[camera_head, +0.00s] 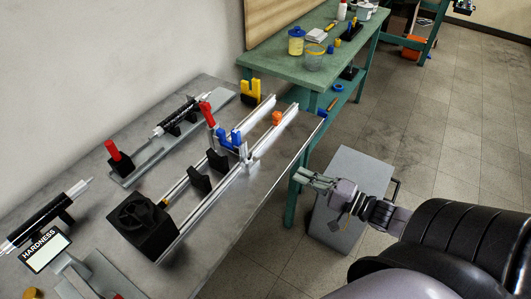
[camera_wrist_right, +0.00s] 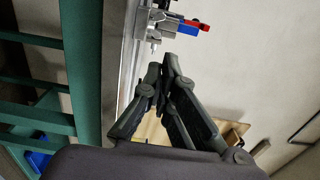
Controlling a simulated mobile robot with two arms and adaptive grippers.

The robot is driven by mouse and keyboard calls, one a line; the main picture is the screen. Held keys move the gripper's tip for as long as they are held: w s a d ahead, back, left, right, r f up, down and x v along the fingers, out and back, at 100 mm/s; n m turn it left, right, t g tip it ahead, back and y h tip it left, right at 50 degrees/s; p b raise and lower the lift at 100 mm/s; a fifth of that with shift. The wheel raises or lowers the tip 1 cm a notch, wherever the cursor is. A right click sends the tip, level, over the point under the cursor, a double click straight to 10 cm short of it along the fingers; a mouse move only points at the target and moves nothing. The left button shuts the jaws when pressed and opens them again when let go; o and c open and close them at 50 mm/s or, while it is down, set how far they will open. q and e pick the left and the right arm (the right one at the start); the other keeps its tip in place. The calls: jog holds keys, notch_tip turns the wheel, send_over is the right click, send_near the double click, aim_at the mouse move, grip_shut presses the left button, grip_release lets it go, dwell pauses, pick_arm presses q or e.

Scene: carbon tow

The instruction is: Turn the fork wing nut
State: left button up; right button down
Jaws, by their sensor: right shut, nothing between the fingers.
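A metal rail fixture (camera_head: 225,176) lies along the grey bench (camera_head: 75,210). A blue forked part (camera_head: 230,138) stands on it beside a red handle (camera_head: 207,112). A yellow forked part (camera_head: 251,92) stands at the far end of the bench, and an orange knob (camera_head: 277,118) sits on the rail. I cannot tell which is the fork wing nut. My right gripper (camera_head: 302,176) is shut and empty, in the air off the bench's right edge. In the right wrist view the gripper (camera_wrist_right: 158,68) points towards a metal clamp with blue and red parts (camera_wrist_right: 186,24), apart from it.
A green table (camera_head: 290,60) with jars and tools stands behind the bench. A grey cabinet (camera_head: 350,180) is on the floor below my right arm. A black fan-like box (camera_head: 143,222) and a hardness sign (camera_head: 44,248) are on the bench. The floor at right is open.

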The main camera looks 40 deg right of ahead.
send_near(252, 154)
jog(key=x, duration=0.6)
jog(key=shift+r+p, duration=0.15)
jog(key=shift+p, duration=0.25)
pick_arm(q)
jog(key=shift+s+a+r, duration=0.15)
jog(key=shift+s+r, duration=0.05)
jog(key=shift+r, duration=0.15)
pick_arm(e)
jog(key=shift+w+a, duration=0.2)
jog(key=shift+w, duration=0.35)
pick_arm(q)
jog(key=shift+s+r, duration=0.1)
jog(key=shift+s, duration=0.05)
